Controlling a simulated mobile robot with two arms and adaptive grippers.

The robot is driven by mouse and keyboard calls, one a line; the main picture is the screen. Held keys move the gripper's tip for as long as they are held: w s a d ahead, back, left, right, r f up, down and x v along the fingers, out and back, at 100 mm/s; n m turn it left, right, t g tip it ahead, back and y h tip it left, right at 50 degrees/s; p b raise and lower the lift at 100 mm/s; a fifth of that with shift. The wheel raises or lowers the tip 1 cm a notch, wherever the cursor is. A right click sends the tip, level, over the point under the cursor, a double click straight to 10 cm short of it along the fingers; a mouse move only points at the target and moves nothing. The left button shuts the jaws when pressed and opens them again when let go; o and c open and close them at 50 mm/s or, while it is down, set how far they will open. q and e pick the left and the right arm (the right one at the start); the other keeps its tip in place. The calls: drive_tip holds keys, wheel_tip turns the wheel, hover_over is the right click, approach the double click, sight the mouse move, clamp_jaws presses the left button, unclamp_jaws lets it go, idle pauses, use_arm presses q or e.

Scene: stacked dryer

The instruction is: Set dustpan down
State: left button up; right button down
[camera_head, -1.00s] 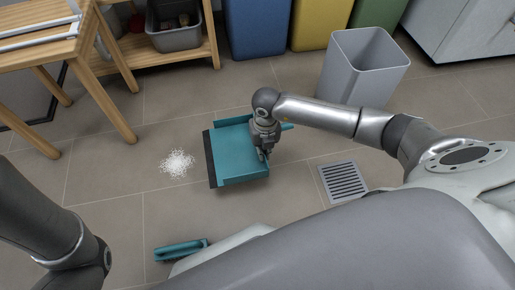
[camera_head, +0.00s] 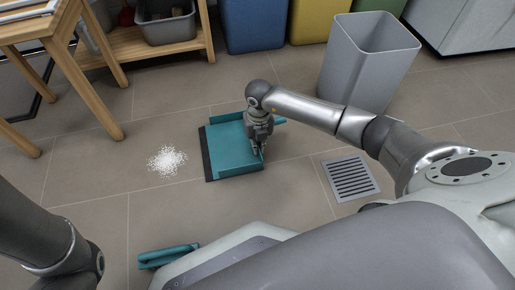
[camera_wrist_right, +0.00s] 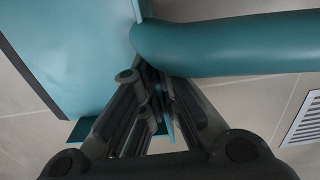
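The teal dustpan (camera_head: 232,147) has a dark front lip facing left, towards a pile of white bits (camera_head: 167,160) on the floor. It looks level, at or close to the floor; I cannot tell if it touches. My right gripper (camera_head: 257,150) is at its handle side. In the right wrist view the fingers (camera_wrist_right: 153,85) converge beside the thick teal handle (camera_wrist_right: 235,45), with a thin teal part between them. The handle hides part of the fingertips. My left forearm shows at lower left, but its gripper is out of view.
A teal brush-like tool (camera_head: 168,256) is at the bottom, partly hidden by my body. A grey bin (camera_head: 368,62) stands behind my right arm. A floor drain (camera_head: 350,178) is to the right. A wooden table (camera_head: 85,75) is at left.

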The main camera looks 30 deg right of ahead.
idle(0.3)
drive_tip(key=shift+f, duration=0.2)
drive_tip(key=c, duration=1.6)
unclamp_jaws()
drive_tip(key=shift+c, duration=0.2)
wheel_tip(320, 180, up, 12)
drive_tip(key=p, duration=0.9)
drive_tip(key=shift+r+p, duration=0.2)
drive_tip(key=shift+p, duration=0.15)
drive_tip(key=shift+d, duration=0.1)
